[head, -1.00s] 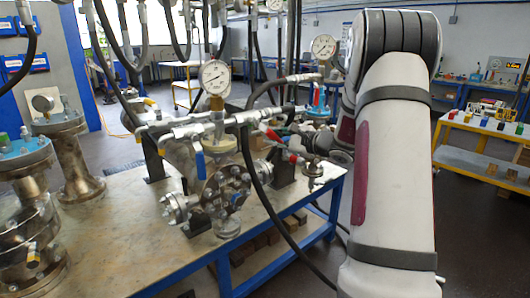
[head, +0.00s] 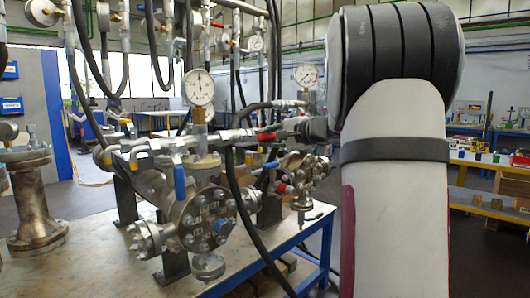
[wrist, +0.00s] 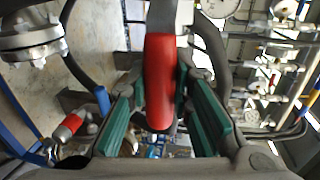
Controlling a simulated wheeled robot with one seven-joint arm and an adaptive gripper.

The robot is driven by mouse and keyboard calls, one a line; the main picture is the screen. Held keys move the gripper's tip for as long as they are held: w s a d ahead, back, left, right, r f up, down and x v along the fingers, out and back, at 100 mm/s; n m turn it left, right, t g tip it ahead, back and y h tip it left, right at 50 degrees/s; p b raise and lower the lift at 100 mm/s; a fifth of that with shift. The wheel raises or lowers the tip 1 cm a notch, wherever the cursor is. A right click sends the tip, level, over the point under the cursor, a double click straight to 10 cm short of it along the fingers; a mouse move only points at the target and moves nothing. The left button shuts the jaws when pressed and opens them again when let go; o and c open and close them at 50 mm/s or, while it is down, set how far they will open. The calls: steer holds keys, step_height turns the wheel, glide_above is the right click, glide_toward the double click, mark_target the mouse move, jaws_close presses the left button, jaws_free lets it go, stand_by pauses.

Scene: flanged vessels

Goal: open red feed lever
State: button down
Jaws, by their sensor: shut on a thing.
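The red feed lever (wrist: 160,80) stands between the green finger pads of my gripper (wrist: 163,118) in the wrist view. The pads close on it from both sides. In the head view a small red part of the lever (head: 266,137) shows on the pipe right of the front gauge. My gripper (head: 286,131) is partly hidden there among hoses and pipes. The exact turn of the lever is hard to tell.
A blue lever (head: 179,182) hangs before the flanged vessel (head: 202,217). Another red lever (head: 284,188) sits lower right, and it also shows in the wrist view (wrist: 70,126). A pressure gauge (head: 198,88) and black hoses crowd the pipe. The bench top (head: 95,262) is bare in front.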

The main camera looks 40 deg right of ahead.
steer(key=shift+r+n, duration=0.2)
steer(key=shift+n, duration=0.1)
steer(key=c, duration=1.4)
jaws_free()
steer(key=shift+b, duration=0.3)
steer(key=shift+s, duration=0.1)
steer(key=s, duration=0.4)
steer(key=s+r, duration=0.1)
steer(key=s, duration=0.2)
steer(key=s+r, duration=0.1)
steer(key=s, duration=0.3)
steer(key=shift+s+d+r, duration=0.15)
steer(key=shift+s+d, duration=0.05)
steer(key=shift+s, duration=0.1)
